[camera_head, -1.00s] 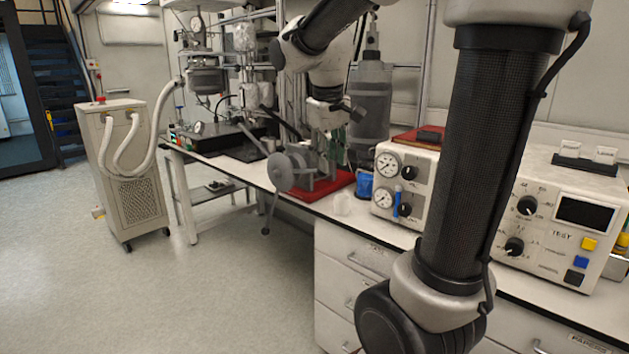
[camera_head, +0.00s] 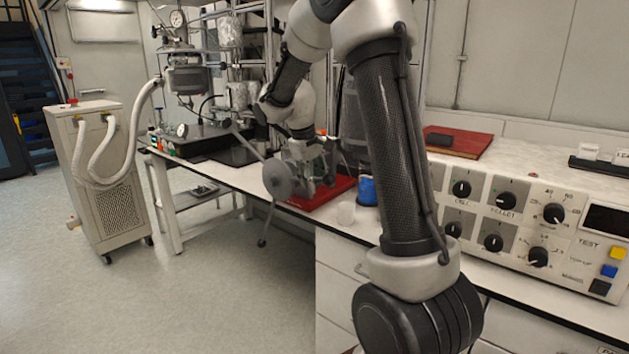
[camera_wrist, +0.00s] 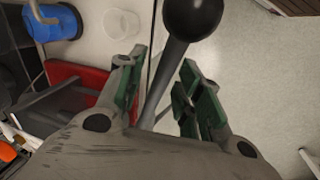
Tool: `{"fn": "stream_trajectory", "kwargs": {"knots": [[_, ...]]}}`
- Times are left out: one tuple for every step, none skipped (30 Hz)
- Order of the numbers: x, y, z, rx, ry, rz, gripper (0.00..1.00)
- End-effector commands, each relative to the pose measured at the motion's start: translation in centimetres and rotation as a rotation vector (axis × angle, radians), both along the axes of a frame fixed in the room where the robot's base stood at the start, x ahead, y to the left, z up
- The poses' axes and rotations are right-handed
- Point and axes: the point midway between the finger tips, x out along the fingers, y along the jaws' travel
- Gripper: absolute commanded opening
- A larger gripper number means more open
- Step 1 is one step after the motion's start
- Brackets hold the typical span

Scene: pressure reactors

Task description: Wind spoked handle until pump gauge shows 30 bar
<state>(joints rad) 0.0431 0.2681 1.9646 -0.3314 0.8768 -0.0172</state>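The spoked handle (camera_head: 277,180) is a grey disc-shaped hub with ball-ended spokes, on a pump over a red base (camera_head: 325,194) at the bench edge. One spoke points down past the edge, another up and left. In the wrist view, a spoke (camera_wrist: 163,85) with a black ball knob (camera_wrist: 193,17) runs between the green-padded fingers of my gripper (camera_wrist: 160,92). The fingers stand apart, with a gap beside the spoke. In the head view my gripper (camera_head: 318,158) is small, beside the handle. No pump gauge reading can be made out.
A blue container (camera_head: 367,190) and a clear cup (camera_head: 346,213) stand right of the red base. A control box (camera_head: 520,222) with several knobs is at right, partly behind my arm. A wheeled grey unit (camera_head: 110,185) with hoses stands at left. The floor before the bench is clear.

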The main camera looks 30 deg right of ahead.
Motion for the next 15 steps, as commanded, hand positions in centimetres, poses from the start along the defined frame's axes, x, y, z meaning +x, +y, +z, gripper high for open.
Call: {"fn": "stream_trajectory", "kwargs": {"knots": [[0.00, -0.04, -0.14, 0.000, 0.000, 0.000, 0.35], [0.00, -0.05, -0.18, 0.000, 0.000, 0.000, 0.35], [0.00, -0.05, -0.20, 0.000, 0.000, 0.000, 0.35], [0.01, -0.05, -0.19, 0.000, 0.000, 0.000, 0.35], [0.00, -0.05, -0.18, 0.000, 0.000, 0.000, 0.35], [0.00, -0.05, -0.17, 0.000, 0.000, 0.000, 0.35], [0.00, -0.05, -0.17, 0.000, 0.000, 0.000, 0.35], [0.00, -0.05, -0.17, 0.000, 0.000, 0.000, 0.34], [0.00, -0.04, -0.16, 0.000, 0.000, 0.000, 0.26], [0.00, -0.04, -0.16, 0.000, 0.000, 0.000, 0.21], [0.00, -0.04, -0.16, 0.000, 0.000, 0.000, 0.15], [0.00, -0.04, -0.15, 0.000, 0.000, 0.000, 0.08], [0.00, -0.04, -0.15, 0.000, 0.000, 0.000, 0.03], [0.00, -0.04, -0.15, 0.000, 0.000, 0.000, 0.00], [0.00, -0.04, -0.15, 0.000, 0.000, 0.000, 0.00]]}}
